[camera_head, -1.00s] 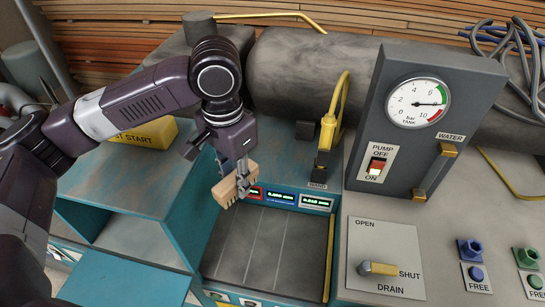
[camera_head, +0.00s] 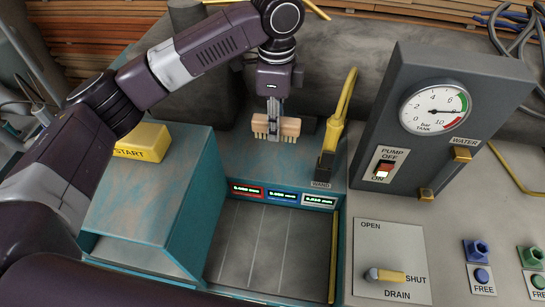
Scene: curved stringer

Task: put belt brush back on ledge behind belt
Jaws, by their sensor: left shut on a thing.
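My left gripper (camera_head: 273,120) points down and is shut on the belt brush (camera_head: 290,127), a pale wooden block with short bristles underneath. The brush is level, bristles down, over the rear part of the teal ledge (camera_head: 262,165) behind the belt. I cannot tell whether the bristles touch the ledge. The dark grey belt (camera_head: 250,245) lies in front of the ledge, below the small displays, and is empty. My right gripper is not in view.
The yellow wand (camera_head: 332,132) stands in its holder just right of the brush. A yellow START block (camera_head: 143,142) sits on the teal housing at left. A grey gauge box (camera_head: 440,110) stands at right, with the drain lever (camera_head: 385,275) below it. A dark cylinder lies behind.

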